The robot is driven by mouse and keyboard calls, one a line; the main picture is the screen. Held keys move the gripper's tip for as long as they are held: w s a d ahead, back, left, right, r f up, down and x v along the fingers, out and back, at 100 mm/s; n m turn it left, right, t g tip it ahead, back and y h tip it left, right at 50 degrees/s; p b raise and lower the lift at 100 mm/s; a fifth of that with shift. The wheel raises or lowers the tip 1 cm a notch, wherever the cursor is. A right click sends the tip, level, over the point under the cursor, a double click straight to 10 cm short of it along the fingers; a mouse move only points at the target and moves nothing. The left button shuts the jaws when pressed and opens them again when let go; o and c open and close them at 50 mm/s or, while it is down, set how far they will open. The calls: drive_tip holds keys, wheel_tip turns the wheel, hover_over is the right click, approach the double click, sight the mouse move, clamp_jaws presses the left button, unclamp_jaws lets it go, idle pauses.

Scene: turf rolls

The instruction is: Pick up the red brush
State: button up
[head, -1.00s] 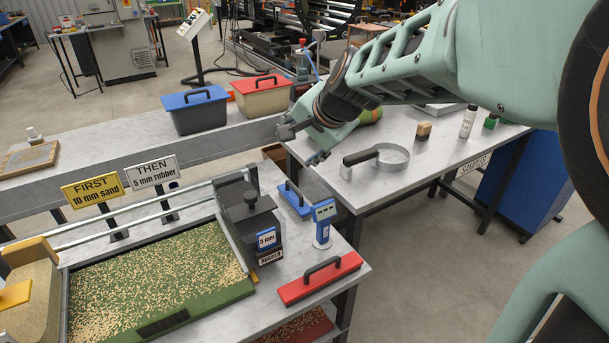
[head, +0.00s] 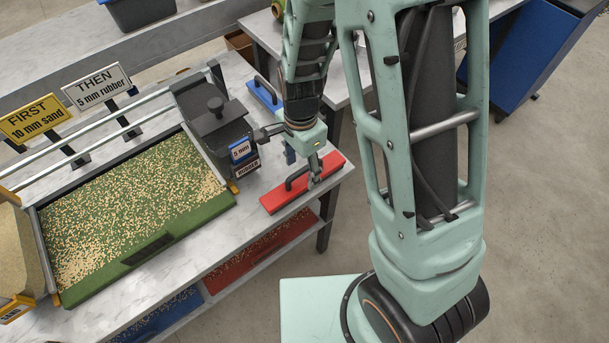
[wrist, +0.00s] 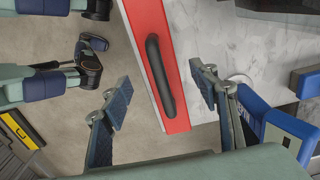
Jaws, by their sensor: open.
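The red brush (head: 274,203), a long red block with a black arched handle (wrist: 160,72), lies on the front right corner of the marble-topped bench. My gripper (head: 314,178) is over it, pointing down, open and empty. In the wrist view, the two fingertips of my gripper (wrist: 160,88) are on either side of the handle, the left one beyond the brush's left edge and the right one over the bench top. Their exact height above the brush is hard to tell. My gripper hides part of the brush in the head view.
The blue gauge (wrist: 255,112) stands close to the right finger. The dark hopper box (head: 212,118) and a blue brush (head: 265,93) are behind and to the left. The turf tray (head: 150,245) lies left. The bench edge drops to open floor right of the brush.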

sight(302, 180)
drive_tip(key=shift+f, duration=3.05)
drive_tip(key=c, duration=1.4)
drive_tip(key=shift+o, duration=0.2)
drive_tip(key=shift+w+r, duration=0.1)
drive_tip(key=shift+r, duration=0.05)
